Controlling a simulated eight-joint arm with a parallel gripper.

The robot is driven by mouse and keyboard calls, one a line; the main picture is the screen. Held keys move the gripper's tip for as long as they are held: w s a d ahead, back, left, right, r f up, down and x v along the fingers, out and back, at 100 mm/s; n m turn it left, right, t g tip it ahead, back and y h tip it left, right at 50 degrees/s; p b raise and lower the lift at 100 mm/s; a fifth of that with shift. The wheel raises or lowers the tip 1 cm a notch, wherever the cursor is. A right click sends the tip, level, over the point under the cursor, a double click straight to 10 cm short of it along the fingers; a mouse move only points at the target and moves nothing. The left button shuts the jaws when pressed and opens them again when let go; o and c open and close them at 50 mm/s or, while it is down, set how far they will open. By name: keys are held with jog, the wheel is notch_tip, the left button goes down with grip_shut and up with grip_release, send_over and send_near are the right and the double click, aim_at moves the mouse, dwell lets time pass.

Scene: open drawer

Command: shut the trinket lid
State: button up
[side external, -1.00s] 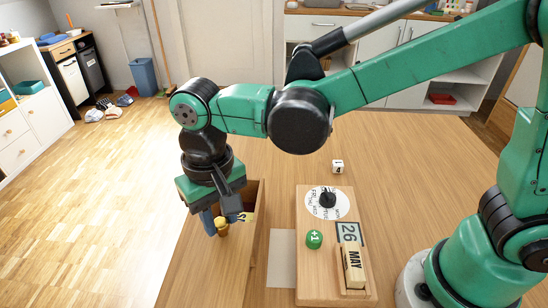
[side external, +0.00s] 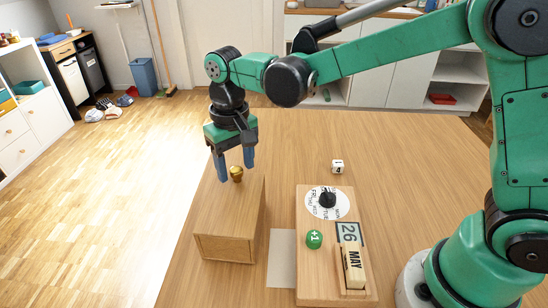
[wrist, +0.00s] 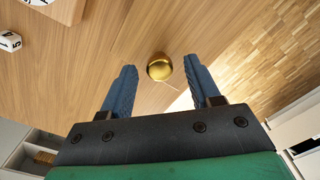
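The wooden trinket box (side external: 226,249) stands on the table left of the calendar board. Its plain wooden lid (side external: 230,208) covers the top, and no opening or contents show. A round gold knob (side external: 236,174) sits at the far end of the lid; the knob also shows in the wrist view (wrist: 159,67). My gripper (side external: 235,173) is over that far end, pointing down, with one blue finger on each side of the knob. In the wrist view my gripper (wrist: 161,84) is open, with clear gaps between both fingers and the knob.
A wooden calendar board (side external: 313,275) with a white dial, green button and MAY block stands to the right. A pale sheet (side external: 281,258) lies between box and board. A white die (side external: 337,167) lies behind the board. The table's left edge is close to the box.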

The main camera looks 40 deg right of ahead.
jog(key=shift+r, duration=0.1)
jog(key=shift+r, duration=2.7)
jog(key=shift+s+d+r, duration=0.15)
jog(key=shift+s+d, duration=0.05)
jog(key=shift+d, duration=0.15)
jog(key=s+d+f+t, duration=0.1)
jog(key=s+d+t, duration=0.6)
jog(key=s+d, duration=0.2)
jog(key=shift+s+d+f, duration=0.15)
jog(key=shift+d+f, duration=0.15)
jog(key=shift+d, duration=0.1)
